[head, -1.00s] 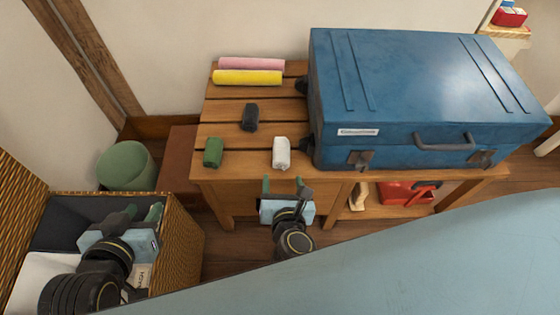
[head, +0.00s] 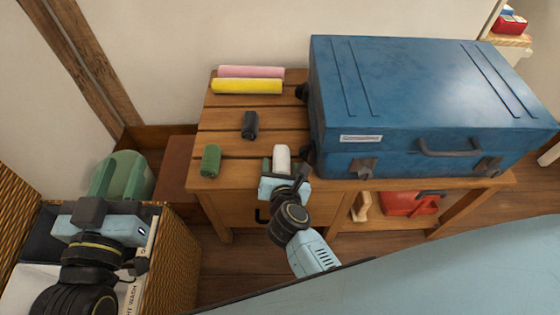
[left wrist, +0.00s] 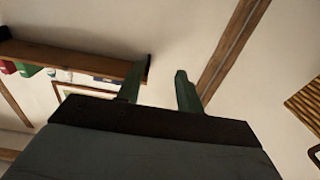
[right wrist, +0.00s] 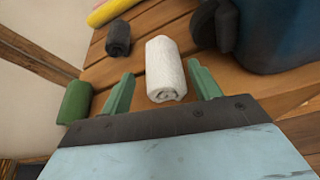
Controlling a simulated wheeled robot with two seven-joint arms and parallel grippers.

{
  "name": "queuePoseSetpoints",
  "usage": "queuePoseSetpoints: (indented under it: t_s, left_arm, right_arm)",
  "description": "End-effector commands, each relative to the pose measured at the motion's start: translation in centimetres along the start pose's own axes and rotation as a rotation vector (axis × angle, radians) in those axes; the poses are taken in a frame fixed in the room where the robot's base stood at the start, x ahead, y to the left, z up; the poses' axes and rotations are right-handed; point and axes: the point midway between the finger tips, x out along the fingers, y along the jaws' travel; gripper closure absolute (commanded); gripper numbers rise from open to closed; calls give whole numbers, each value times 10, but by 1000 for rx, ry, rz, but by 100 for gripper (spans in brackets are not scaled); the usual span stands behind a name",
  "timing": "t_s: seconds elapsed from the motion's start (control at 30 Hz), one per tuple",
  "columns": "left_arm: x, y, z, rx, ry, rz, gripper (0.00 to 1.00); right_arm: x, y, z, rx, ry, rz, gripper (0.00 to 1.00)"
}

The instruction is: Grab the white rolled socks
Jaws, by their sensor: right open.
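The white rolled socks (head: 282,157) lie on the slatted wooden bench, near its front edge and left of the blue suitcase. They also show in the right wrist view (right wrist: 165,69), lying between the two green fingers. My right gripper (head: 283,177) is open at the bench's front edge, its fingers on either side of the near end of the socks; I cannot tell whether they touch. It also shows in the right wrist view (right wrist: 162,90). My left gripper (head: 117,178) is over the wicker basket at the left. Its fingers stand apart and empty in the left wrist view (left wrist: 157,86).
A green roll (head: 211,160) and a dark roll (head: 250,125) lie left of the socks. Yellow (head: 247,86) and pink (head: 251,71) rolls lie at the back. The blue suitcase (head: 400,100) closely bounds the right side. A wicker basket (head: 175,255) stands at left.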

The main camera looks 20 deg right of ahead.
Motion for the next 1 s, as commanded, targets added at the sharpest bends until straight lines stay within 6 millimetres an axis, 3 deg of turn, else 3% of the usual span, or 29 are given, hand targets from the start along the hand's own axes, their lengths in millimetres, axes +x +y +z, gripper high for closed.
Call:
queuePoseSetpoints:
  t_s: [0.4, 0.8, 1.0]
  left_arm:
    - [-9, 11, -60, -17, 388, 29, 64]
    - [-14, 13, -71, -21, 453, 33, 64]
    - [-14, 13, -70, -20, 452, 33, 64]
  right_arm:
    - [39, -1, 4, -2, -2, 1, 38]
    - [44, -1, 5, -1, 0, 1, 38]
    - [43, -1, 5, -1, 0, 1, 64]
